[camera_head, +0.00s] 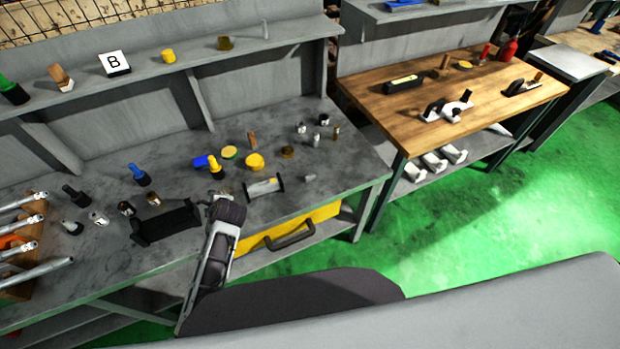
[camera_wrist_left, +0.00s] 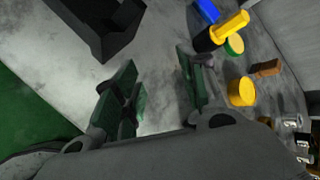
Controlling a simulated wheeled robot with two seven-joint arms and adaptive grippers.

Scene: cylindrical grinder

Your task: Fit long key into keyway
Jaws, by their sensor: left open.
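My left gripper (camera_head: 216,198) is low over the grey bench, between a black open tray (camera_head: 165,222) and a silver shaft-like part (camera_head: 264,187) on black end supports. In the left wrist view its green-lined fingers (camera_wrist_left: 156,85) are apart with only bare bench between them. The black tray also shows at the top left there (camera_wrist_left: 100,30). I cannot make out the long key or a keyway in either view; the arm hides part of the bench. A small grey piece (camera_head: 310,178) lies right of the shaft part. My right gripper is not in view.
Several small bottles (camera_head: 97,218) and metal bars (camera_head: 30,240) are at the left. A wooden table (camera_head: 455,95) stands at the right.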

